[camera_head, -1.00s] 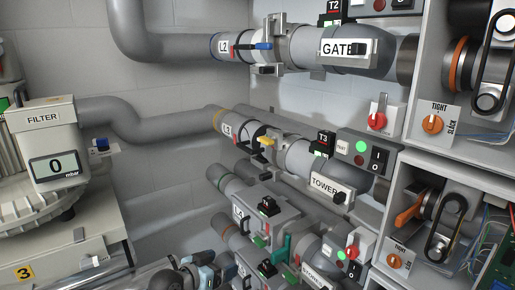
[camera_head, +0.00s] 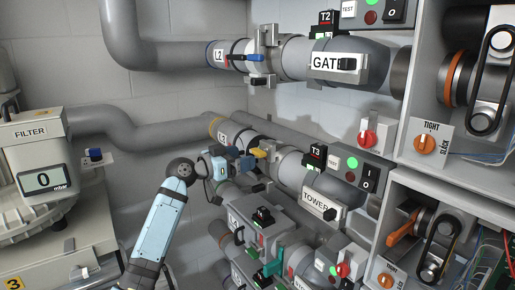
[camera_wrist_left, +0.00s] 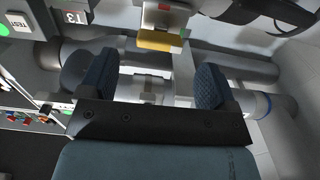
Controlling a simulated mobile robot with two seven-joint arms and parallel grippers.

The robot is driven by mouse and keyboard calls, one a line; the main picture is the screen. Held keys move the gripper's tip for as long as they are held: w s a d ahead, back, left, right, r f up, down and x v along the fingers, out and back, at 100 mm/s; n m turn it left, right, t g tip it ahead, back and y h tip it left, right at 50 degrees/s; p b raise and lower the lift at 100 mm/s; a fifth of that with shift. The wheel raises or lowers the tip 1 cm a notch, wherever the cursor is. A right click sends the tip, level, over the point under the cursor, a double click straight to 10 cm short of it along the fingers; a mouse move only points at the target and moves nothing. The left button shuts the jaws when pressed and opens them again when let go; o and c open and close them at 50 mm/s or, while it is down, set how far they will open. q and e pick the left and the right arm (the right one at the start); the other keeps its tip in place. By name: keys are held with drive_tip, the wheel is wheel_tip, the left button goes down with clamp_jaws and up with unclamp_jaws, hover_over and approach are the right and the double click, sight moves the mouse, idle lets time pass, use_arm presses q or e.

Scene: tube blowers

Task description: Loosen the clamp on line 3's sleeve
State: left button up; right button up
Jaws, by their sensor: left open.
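Line 3's grey pipe, labelled L3 (camera_head: 222,137), runs down to the right from the back wall. A yellow lever (camera_head: 262,152) sits on the clamp around its sleeve; the lever also shows in the left wrist view (camera_wrist_left: 160,41), above the gap between the fingers. My left gripper (camera_head: 243,162) is at this clamp and hides part of it. In the left wrist view my left gripper's padded fingers (camera_wrist_left: 154,82) are wide apart, with the grey sleeve and clamp parts beyond them. Contact cannot be told. My right gripper is not in view.
Line 2's pipe, labelled L2 (camera_head: 217,55), with a blue lever (camera_head: 244,57), runs above. Lower lines crowd below, with a green lever (camera_head: 274,262). The T3 box (camera_head: 318,155) and TOWER valve (camera_head: 320,206) are to the right. A filter unit (camera_head: 35,150) stands left.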

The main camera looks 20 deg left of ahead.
sight(257, 151)
use_arm(q)
drive_tip(key=p+x, duration=0.1)
drive_tip(key=x, duration=0.5)
drive_tip(key=shift+p, duration=0.3)
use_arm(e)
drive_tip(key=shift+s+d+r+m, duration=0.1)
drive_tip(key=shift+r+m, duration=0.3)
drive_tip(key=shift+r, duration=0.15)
use_arm(q)
drive_tip(key=shift+c, duration=0.5)
drive_tip(key=c, duration=0.7)
drive_tip(key=shift+c, duration=0.6)
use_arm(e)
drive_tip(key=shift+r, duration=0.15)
